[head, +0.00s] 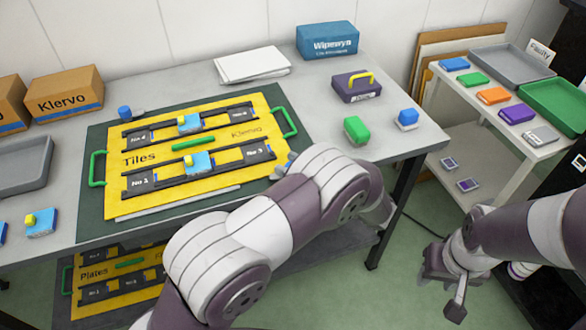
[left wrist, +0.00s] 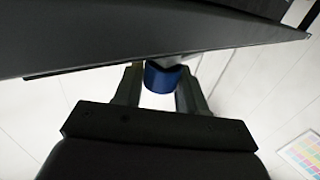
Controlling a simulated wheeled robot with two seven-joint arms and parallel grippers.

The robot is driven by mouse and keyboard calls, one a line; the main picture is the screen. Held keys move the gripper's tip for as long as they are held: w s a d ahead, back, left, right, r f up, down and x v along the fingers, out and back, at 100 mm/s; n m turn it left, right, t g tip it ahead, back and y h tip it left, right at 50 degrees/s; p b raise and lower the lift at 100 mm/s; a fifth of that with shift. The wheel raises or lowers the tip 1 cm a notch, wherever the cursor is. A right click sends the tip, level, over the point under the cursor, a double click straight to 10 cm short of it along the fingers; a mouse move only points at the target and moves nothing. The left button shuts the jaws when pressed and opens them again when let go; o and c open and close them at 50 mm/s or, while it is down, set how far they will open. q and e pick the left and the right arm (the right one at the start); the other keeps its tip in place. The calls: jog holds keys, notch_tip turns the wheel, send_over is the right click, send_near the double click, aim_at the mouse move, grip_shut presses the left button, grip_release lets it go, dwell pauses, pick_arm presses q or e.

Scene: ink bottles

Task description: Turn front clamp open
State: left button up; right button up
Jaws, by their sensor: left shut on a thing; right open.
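In the left wrist view a blue knob (left wrist: 162,78) on a short grey stem sits against a dark flat edge. My left gripper (left wrist: 160,88) is shut on this knob, one finger on each side. In the head view my left forearm covers the left gripper and most of the front clamp. A small grey part (head: 279,171) shows by the yellow plate's right front corner; I cannot tell if it is clamp or finger. The rear clamp (head: 125,112), with a blue knob, is at the plate's far left corner. My right gripper (head: 445,283) is open and empty, off the table's right side.
The yellow "Tiles" plate (head: 140,172) with green handles lies on a dark green board (head: 95,135). A green block (head: 356,130), a blue block (head: 407,118) and a purple box (head: 357,88) stand to the right. A side table (head: 547,150) holds trays.

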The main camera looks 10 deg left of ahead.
pick_arm(q)
jog(key=shift+n+g+y+b, duration=0.4)
jog(key=shift+n+g, duration=0.6)
jog(key=shift+g, duration=0.5)
jog(key=o, duration=0.9)
jog(key=shift+o, duration=0.2)
jog(key=shift+a, duration=0.15)
jog(key=s+d+p, duration=0.1)
jog(key=s+d, duration=0.1)
jog(key=d, duration=1)
jog(key=shift+d, duration=0.25)
